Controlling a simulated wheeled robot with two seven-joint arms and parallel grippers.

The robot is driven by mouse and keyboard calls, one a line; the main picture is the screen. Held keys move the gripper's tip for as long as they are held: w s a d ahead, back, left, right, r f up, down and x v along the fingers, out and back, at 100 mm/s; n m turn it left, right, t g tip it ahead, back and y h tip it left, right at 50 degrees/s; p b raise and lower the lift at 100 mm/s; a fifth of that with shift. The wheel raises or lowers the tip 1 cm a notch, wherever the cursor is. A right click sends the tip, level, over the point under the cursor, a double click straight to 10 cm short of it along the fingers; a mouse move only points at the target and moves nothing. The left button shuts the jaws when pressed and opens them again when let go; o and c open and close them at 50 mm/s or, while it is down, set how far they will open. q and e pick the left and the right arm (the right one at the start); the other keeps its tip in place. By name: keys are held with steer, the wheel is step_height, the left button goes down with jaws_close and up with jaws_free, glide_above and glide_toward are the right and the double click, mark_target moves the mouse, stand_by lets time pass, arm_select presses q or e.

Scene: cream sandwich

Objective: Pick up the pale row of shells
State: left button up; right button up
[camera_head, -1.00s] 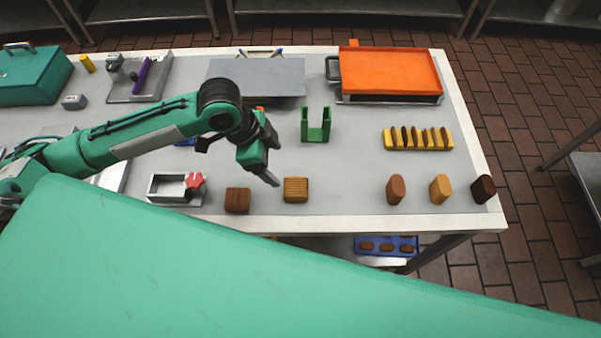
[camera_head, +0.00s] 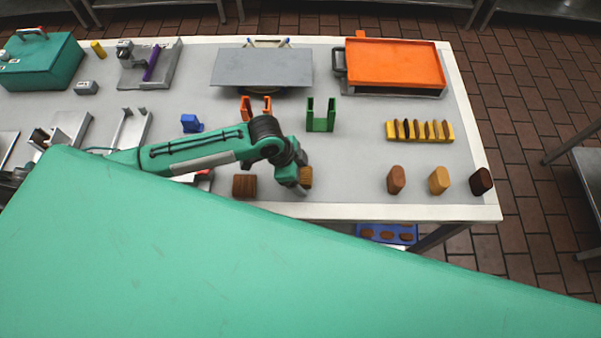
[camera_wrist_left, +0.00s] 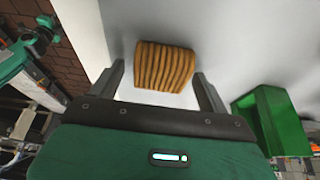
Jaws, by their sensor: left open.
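The pale row of shells (camera_wrist_left: 163,67) is a ridged, tan-brown block on the grey table top. In the left wrist view it lies ahead of and between the two fingers of my left gripper (camera_wrist_left: 163,80), with a gap on each side. In the head view the row (camera_head: 306,177) shows just right of my left gripper (camera_head: 299,185), which partly covers it. My left gripper is open and low over the table near its front edge. A darker brown row (camera_head: 245,185) sits to the left of the gripper. My right gripper is not seen.
A green holder (camera_head: 321,118) and an orange holder (camera_head: 246,106) stand behind the arm; the green one also shows at right in the left wrist view (camera_wrist_left: 270,120). A yellow rack (camera_head: 420,131) and three upright blocks (camera_head: 438,181) are to the right. The table's front edge is close.

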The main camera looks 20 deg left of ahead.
arm_select(q)
steer(key=shift+f, duration=0.1)
steer(key=c, duration=1.1)
steer(key=shift+o, duration=0.2)
